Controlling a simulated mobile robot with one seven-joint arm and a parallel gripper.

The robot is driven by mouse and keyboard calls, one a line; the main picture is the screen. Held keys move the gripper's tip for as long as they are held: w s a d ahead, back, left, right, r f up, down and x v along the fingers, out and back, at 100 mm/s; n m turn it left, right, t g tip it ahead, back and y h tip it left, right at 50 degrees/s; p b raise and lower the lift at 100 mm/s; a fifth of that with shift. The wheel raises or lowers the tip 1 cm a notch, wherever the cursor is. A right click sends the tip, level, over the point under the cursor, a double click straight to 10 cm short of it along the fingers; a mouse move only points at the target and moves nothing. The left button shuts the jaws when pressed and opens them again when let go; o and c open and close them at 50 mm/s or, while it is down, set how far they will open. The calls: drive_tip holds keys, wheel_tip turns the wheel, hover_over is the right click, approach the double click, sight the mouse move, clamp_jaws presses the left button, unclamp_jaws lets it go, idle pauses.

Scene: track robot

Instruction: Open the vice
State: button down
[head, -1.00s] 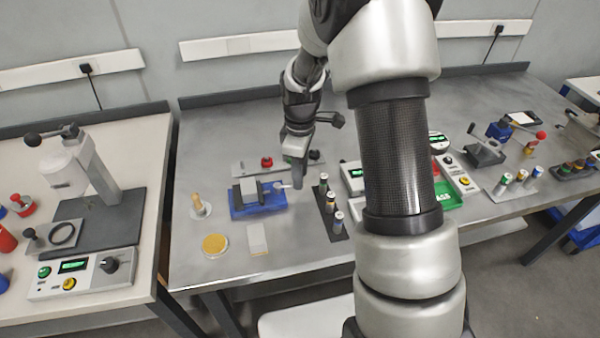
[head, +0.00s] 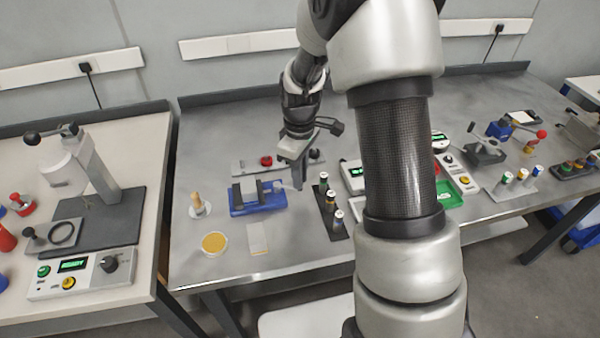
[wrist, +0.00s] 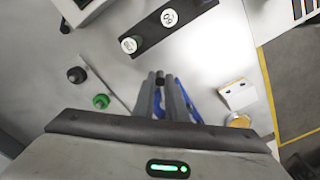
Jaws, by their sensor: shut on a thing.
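The vice (head: 258,208) is blue with grey jaws and sits on the left part of the metal bench in the head view. A light screw end with a handle (head: 275,187) shows at its right side. My gripper (head: 298,184) points down just right of the vice, at the handle's end. In the wrist view its two fingers (wrist: 165,82) are nearly together, closed on the vice's handle, which they mostly hide. Blue parts of the vice (wrist: 190,104) show behind and beside the fingers.
A dark rack with several capped cylinders (head: 340,230) stands close to the right of my gripper. A grey panel with a red button (head: 266,160) lies behind the vice. A yellow dish (head: 214,243) and a pale block (head: 257,238) lie in front.

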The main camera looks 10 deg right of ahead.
drive_tip(key=s+m, duration=0.1)
drive_tip(key=a+m, duration=0.1)
drive_tip(key=m, duration=0.1)
drive_tip(key=shift+s+a+m, duration=0.1)
drive_tip(key=shift+s+m, duration=0.2)
drive_tip(key=shift+s, duration=0.1)
drive_tip(key=a+m, duration=0.1)
drive_tip(key=m, duration=0.1)
drive_tip(key=s+a+m, duration=0.1)
drive_tip(key=m, duration=0.1)
drive_tip(key=shift+s+m, duration=0.2)
drive_tip(key=shift+m, duration=0.1)
drive_tip(key=shift+s+a+m, duration=0.25)
drive_tip(key=shift+a+m, duration=0.35)
drive_tip(key=shift+m, duration=0.6)
drive_tip(key=shift+a+m+p, duration=0.45)
drive_tip(key=shift+a+m, duration=0.25)
drive_tip(key=shift+m, duration=0.7)
drive_tip(key=c, duration=1.8)
unclamp_jaws()
drive_tip(key=shift+o, duration=0.2)
wheel_tip(320, 180, up, 18)
drive_tip(key=p, duration=0.2)
drive_tip(key=shift+f, duration=0.25)
